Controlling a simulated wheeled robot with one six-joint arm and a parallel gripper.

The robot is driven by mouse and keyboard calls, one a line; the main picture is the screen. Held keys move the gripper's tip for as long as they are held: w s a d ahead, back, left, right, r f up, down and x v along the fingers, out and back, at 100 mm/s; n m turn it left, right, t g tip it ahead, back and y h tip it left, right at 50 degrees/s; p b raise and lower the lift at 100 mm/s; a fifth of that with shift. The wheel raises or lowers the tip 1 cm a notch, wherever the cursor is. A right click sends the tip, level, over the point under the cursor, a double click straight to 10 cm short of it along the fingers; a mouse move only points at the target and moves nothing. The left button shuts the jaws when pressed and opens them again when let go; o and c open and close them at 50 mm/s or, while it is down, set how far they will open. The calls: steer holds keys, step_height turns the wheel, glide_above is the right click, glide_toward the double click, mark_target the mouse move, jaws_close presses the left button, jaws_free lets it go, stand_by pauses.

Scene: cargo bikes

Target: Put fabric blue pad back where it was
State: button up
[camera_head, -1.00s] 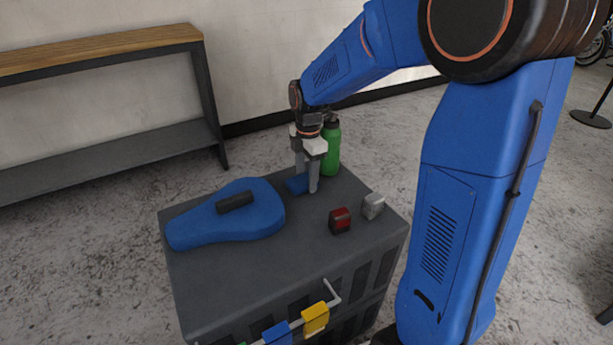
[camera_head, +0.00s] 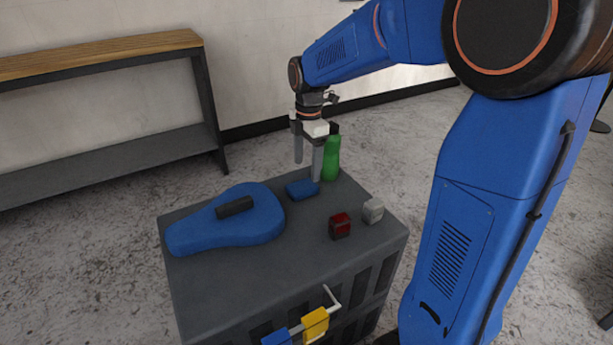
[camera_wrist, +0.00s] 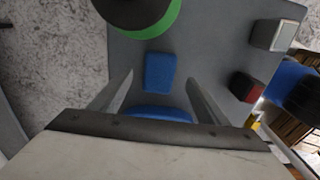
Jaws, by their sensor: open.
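The fabric blue pad (camera_head: 302,190) lies flat on the grey cart top (camera_head: 270,260), near its back edge. It is a small blue block and lies clear of other things. In the wrist view the pad (camera_wrist: 160,72) lies beyond my fingertips, roughly centred between them. My gripper (camera_head: 308,172) is open and empty, above and just behind the pad in the head view. Its fingers (camera_wrist: 160,90) show apart in the wrist view, with nothing between them.
A blue saddle (camera_head: 240,228) with a dark block (camera_head: 234,207) on it lies left of the pad. A green bottle (camera_head: 331,160) stands close beside my gripper. A red block (camera_head: 340,226) and a grey block (camera_head: 373,210) sit to the right. Yellow and blue cloths (camera_head: 315,324) hang at the front rail.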

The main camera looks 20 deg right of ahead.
step_height(320, 180, up, 5)
steer(key=s+d+r+m+t, duration=0.1)
steer(key=s+d+m, duration=0.1)
steer(key=s+m, duration=0.45)
steer(key=s+d+r+m+t, duration=0.15)
steer(key=s+m, duration=0.25)
steer(key=s, duration=0.5)
steer(key=s+d+f+m+t, duration=0.1)
steer(key=s+f+m, duration=0.1)
steer(key=s+m, duration=0.3)
steer(key=s+d+f+m+t, duration=0.1)
steer(key=s+f+m, duration=0.2)
steer(key=s, duration=0.5)
steer(key=shift+s+d+m, duration=0.15)
steer(key=shift+s+m, duration=0.2)
steer(key=shift+m, duration=0.5)
